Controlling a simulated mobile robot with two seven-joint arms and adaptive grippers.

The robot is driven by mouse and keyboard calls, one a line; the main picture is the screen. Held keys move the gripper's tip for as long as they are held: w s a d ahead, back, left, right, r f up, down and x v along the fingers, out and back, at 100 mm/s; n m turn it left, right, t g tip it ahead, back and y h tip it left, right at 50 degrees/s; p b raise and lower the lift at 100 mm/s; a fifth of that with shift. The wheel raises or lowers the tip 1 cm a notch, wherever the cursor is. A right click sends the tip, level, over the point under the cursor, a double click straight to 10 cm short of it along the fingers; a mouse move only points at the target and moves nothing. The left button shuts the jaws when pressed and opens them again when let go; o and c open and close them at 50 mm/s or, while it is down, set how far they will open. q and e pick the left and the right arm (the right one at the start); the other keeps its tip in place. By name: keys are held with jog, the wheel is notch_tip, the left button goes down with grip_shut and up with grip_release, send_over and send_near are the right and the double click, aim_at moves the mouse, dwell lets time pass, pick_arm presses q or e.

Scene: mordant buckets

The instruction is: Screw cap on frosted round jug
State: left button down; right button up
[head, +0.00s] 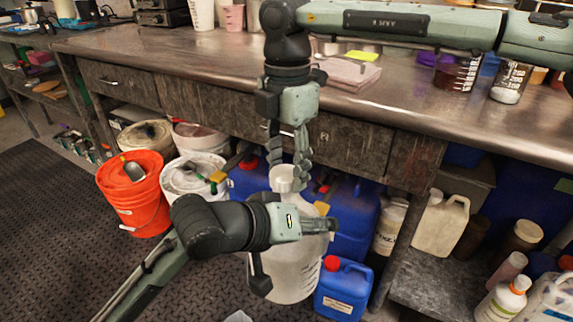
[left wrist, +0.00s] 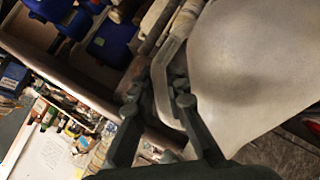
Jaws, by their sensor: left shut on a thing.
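The frosted round jug (head: 296,270) stands upright on the floor mat in front of the bench in the head view. My left gripper (head: 318,228) is at its upper side. In the left wrist view its fingers (left wrist: 155,100) are shut on the jug's handle (left wrist: 172,75), beside the pale jug body (left wrist: 250,70). My right gripper (head: 289,160) points down over the jug's white top (head: 283,180), its fingers apart around or just above it. I cannot tell whether that white top is the bare neck or a cap, nor whether the right fingers grip it.
A blue jug with a red cap (head: 343,290) stands close at the jug's right. An orange bucket (head: 133,195) and white buckets (head: 192,178) stand left, by the bench. The metal bench top (head: 190,55) overhangs behind. The dark mat (head: 50,230) is clear at left.

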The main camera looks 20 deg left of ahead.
jog(key=o, duration=0.5)
notch_tip(320, 180, up, 12)
jog(key=shift+w, duration=0.15)
dwell(0.7)
